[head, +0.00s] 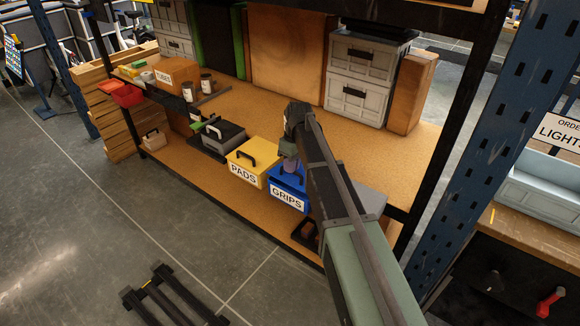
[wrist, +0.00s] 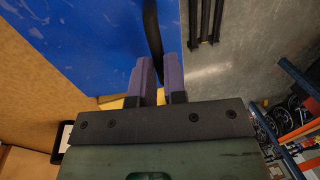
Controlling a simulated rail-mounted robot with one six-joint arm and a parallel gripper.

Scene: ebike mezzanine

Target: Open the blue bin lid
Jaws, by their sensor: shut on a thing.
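The blue bin (head: 287,196) sits on the lower shelf with a white GRIPS label on its front. Its blue lid (wrist: 85,40) fills the upper left of the wrist view, with a black handle (wrist: 152,35) running between my purple fingers. My gripper (head: 290,166) is over the bin in the head view, and it also shows in the wrist view (wrist: 158,80), shut on the black handle. My arm and gripper hide part of the lid in the head view, so I cannot tell whether it is raised at all.
The yellow PADS bin (head: 246,168) stands just left of the blue bin, and a grey bin with a black lid (head: 223,138) is farther left. A blue rack post (head: 490,150) rises at right. Open floor (head: 110,220) lies in front.

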